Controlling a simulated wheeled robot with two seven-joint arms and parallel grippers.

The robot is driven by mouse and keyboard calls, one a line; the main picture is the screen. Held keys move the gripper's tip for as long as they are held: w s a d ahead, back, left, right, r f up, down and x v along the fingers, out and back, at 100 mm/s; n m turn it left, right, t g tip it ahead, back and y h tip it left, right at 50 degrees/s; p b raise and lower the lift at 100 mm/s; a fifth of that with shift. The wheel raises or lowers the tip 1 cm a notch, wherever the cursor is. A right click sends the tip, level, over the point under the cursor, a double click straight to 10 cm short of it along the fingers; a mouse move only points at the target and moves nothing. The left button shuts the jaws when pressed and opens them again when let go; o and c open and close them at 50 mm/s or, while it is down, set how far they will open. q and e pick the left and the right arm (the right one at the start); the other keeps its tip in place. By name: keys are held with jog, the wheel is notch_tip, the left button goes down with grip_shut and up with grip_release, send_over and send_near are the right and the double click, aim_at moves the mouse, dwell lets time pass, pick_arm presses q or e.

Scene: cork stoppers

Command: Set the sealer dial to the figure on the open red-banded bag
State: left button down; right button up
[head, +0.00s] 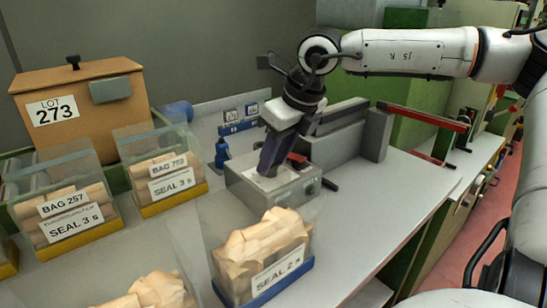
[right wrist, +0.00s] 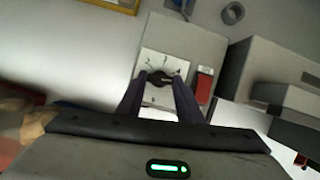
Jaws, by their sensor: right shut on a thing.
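The sealer (head: 268,192) is a grey box in the middle of the bench, with a red part on its top. Its dial (right wrist: 163,77) is a dark knob on a white marked plate. My right gripper (head: 268,170) points down onto the plate and is shut on the dial, fingers on both sides in the right wrist view (right wrist: 160,82). The plate's figures are too small to read. No red-banded bag shows. A clear bag of corks with a blue band (head: 284,286) stands in front, labelled SEAL 2 s. My left gripper is out of view.
Yellow-banded clear bags (head: 178,204) labelled SEAL 3 s stand at left. More corks (head: 150,291) show at the bottom edge. A brown box marked LOT 273 (head: 100,108) is behind. Grey blocks (head: 376,135) stand right of the sealer; the bench at right is clear.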

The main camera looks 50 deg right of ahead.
jog(key=shift+d+r+n+y+p, duration=0.1)
jog(key=shift+n+y+p, duration=0.3)
jog(key=shift+n, duration=0.4)
jog(key=shift+d+n+y+p, duration=0.1)
jog(key=shift+n+y+p, duration=0.4)
jog(key=shift+n, duration=0.7)
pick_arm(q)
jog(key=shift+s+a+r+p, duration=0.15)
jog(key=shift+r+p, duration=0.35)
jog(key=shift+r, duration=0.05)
pick_arm(e)
jog(key=shift+w+n+g, duration=0.1)
jog(key=shift+n+g, duration=0.3)
jog(key=shift+n, duration=0.5)
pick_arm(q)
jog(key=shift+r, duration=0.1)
pick_arm(e)
jog(key=shift+d, duration=0.1)
jog(key=o, duration=1.1)
